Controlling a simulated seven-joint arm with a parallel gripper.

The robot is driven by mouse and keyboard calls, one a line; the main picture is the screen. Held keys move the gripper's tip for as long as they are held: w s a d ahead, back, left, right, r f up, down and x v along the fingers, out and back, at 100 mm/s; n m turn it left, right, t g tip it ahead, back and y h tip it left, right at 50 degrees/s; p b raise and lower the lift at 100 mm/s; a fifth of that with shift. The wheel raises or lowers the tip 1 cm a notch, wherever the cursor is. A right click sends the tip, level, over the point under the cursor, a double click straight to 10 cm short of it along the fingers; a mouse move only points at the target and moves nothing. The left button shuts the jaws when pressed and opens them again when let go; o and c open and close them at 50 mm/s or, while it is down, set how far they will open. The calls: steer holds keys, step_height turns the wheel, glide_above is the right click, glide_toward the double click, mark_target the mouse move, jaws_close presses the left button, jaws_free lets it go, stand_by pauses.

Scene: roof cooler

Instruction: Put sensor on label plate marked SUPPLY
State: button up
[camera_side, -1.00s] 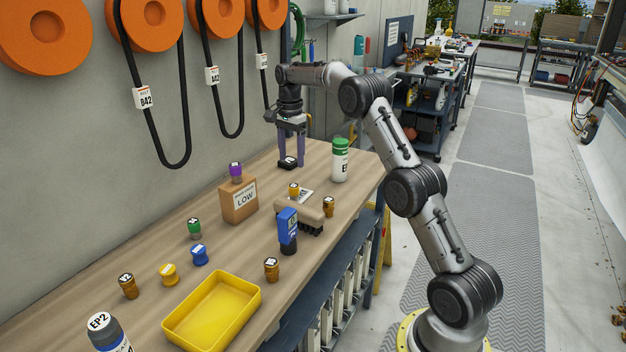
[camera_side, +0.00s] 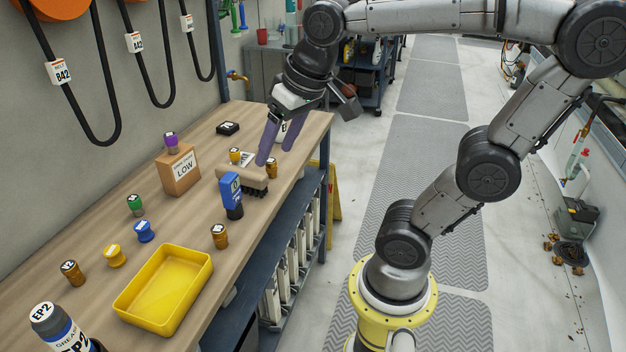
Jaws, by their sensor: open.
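No plate marking reads as SUPPLY in this view. A white plate with dark lettering (camera_side: 247,158) lies partly hidden behind a tan brush (camera_side: 240,181). I cannot tell for sure which item is the sensor. A small flat black block with a white label (camera_side: 228,128) lies near the back of the bench. Small capped pieces stand about: yellow (camera_side: 235,156) beside the plate, brown (camera_side: 272,169), green (camera_side: 135,206) and blue (camera_side: 145,232). My gripper (camera_side: 275,154) is open and empty, its purple fingers pointing down above the plate's right side, near the brown piece.
A blue device (camera_side: 231,195) stands by the brush. A carton marked LOW (camera_side: 178,172) bears a purple-topped piece (camera_side: 171,142). A white bottle (camera_side: 284,131) is partly behind my gripper. A yellow tray (camera_side: 205,272) and an EP2 bottle (camera_side: 55,325) are at the front.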

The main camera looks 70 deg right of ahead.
steer(key=s+a+f+n+t, duration=0.1)
steer(key=s+a+f+n, duration=0.1)
steer(key=s, duration=0.5)
step_height(320, 180, down, 3)
steer(key=shift+r+n, duration=0.2)
steer(key=shift+n, duration=0.6)
